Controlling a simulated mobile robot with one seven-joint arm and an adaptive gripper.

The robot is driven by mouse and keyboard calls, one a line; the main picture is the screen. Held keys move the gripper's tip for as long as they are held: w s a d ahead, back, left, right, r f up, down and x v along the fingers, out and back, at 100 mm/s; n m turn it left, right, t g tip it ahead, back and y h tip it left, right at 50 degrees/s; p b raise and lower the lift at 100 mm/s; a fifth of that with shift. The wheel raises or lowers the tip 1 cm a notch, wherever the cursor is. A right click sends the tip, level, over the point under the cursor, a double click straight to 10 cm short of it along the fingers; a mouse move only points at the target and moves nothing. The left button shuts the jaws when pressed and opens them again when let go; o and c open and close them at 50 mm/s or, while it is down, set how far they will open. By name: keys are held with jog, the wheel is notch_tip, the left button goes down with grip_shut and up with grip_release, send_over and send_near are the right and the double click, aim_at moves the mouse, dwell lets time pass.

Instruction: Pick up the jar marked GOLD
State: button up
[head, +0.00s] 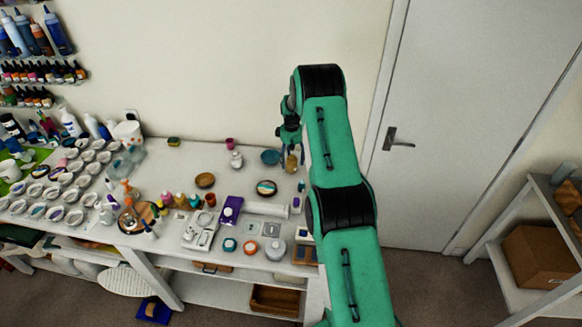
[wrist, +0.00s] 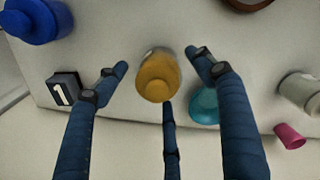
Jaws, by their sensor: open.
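A jar with a gold-orange lid (wrist: 157,80) stands upright on the white table in the wrist view. No GOLD marking is readable on it from here. In the head view the small amber jar (head: 291,162) is near the table's right end, just below my gripper (head: 290,141). In the wrist view my gripper (wrist: 160,72) is open, with its three dark blue fingers spread around the jar. Two fingertips lie to its left and right, and one reaches its lower edge in the picture. I cannot tell whether that finger touches it.
A teal dish (wrist: 204,106) lies close to the jar, partly behind the right finger. A dark box (wrist: 65,88), a blue-lidded jar (wrist: 38,20), a pink cup (wrist: 289,136) and a pale jar (wrist: 300,92) stand around. The table's left side (head: 75,190) is crowded with small pots.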

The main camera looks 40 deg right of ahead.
aim_at(291, 160)
jog(key=shift+f, duration=1.7)
jog(key=shift+c, duration=0.5)
jog(key=c, duration=1.5)
jog(key=shift+o, duration=0.2)
jog(key=shift+r, duration=0.2)
jog(key=shift+r, duration=4.85)
